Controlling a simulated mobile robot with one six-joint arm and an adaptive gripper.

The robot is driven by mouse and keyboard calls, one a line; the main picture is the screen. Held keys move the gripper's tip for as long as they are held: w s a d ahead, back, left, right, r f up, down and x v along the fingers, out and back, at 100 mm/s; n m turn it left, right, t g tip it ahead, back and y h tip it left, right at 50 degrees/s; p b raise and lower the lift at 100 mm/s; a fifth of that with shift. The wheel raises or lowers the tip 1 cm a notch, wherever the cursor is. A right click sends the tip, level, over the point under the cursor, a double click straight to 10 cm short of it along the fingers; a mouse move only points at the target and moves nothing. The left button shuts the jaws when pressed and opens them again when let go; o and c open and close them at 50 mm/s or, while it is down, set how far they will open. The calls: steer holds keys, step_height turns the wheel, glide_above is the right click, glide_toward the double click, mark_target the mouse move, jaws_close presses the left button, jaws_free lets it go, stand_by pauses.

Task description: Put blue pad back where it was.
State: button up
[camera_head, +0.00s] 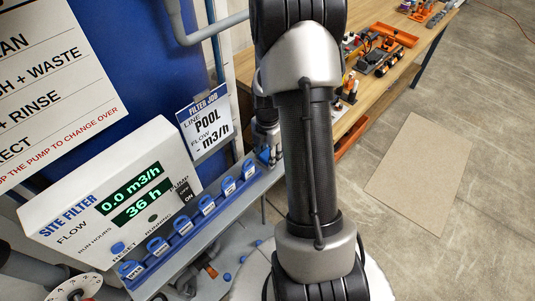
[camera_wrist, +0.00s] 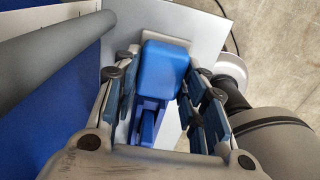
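My gripper (camera_head: 268,150) points down at the far right end of a grey ledge, partly hidden by my arm. In the wrist view my gripper (camera_wrist: 162,80) has its two fingers on either side of a blue piece (camera_wrist: 166,62). The piece has a rounded block-like top and a narrower blue part below it. Whether the finger pads press on it is unclear. Several blue pieces with white labels, such as this one (camera_head: 207,205), stand in a row along the ledge (camera_head: 172,262). I cannot tell which one is the task's blue pad.
A white site filter panel (camera_head: 75,215) reading 0.0 m3/h and 36 h stands behind the ledge. A wooden bench (camera_head: 385,85) with parts stands at the back right. A beige mat (camera_head: 415,175) lies on open floor.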

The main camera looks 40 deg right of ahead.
mark_target(268, 155)
steer(key=o, duration=0.4)
steer(key=shift+c, duration=0.2)
step_height(268, 155, up, 12)
steer(key=p, duration=0.4)
steer(key=shift+r, duration=0.15)
stand_by(0.3)
